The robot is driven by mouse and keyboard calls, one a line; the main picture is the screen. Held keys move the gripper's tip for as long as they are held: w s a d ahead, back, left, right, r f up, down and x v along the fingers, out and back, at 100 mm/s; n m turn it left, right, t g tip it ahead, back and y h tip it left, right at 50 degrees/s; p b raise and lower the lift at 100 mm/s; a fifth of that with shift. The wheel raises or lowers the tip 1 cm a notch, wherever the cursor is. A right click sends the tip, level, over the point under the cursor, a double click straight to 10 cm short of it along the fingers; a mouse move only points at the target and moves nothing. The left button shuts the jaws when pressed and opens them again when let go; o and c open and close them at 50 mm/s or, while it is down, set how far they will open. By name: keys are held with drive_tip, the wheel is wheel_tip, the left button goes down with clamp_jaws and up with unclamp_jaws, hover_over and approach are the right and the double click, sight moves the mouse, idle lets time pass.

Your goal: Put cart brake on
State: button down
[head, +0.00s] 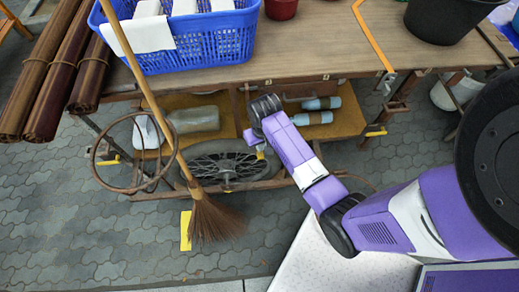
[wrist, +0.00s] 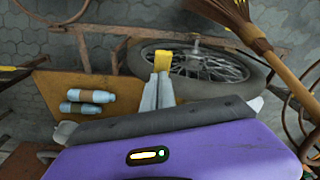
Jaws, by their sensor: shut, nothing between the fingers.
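The cart (head: 230,80) is a wooden-topped bench with a lower shelf (head: 345,122) and a spoked wheel (head: 228,167); the wheel also shows in the wrist view (wrist: 215,66). A small yellow piece (wrist: 163,60), perhaps the brake lever, shows at my fingertips beside the wheel; it also shows in the head view (head: 261,154). My gripper (wrist: 160,80) is shut and holds nothing. Its two grey fingers point at the yellow piece; I cannot tell whether they touch it. In the head view my gripper (head: 258,146) is low at the cart's front, right of the wheel hub.
A broom (head: 212,218) leans on the cart's front, left of the wheel. Blue bottles (head: 320,110) lie on the lower shelf. A blue basket (head: 200,45), dark bucket (head: 440,22) and brown rolls (head: 55,75) are on top. Bare paving (head: 80,235) lies at the lower left.

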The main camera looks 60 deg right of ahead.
drive_tip(key=shift+f+b, duration=1.2)
drive_tip(key=shift+f, duration=1.05)
drive_tip(key=shift+r, duration=0.1)
drive_tip(key=s+p, duration=0.1)
drive_tip(key=s+a+r+p, duration=0.1)
drive_tip(key=p, duration=0.1)
drive_tip(key=shift+a+r, duration=0.15)
drive_tip(key=shift+a, duration=0.05)
drive_tip(key=shift+s+a+f, duration=0.1)
drive_tip(key=shift+s+f, duration=0.1)
drive_tip(key=shift+s, duration=0.05)
drive_tip(key=shift+r, duration=0.1)
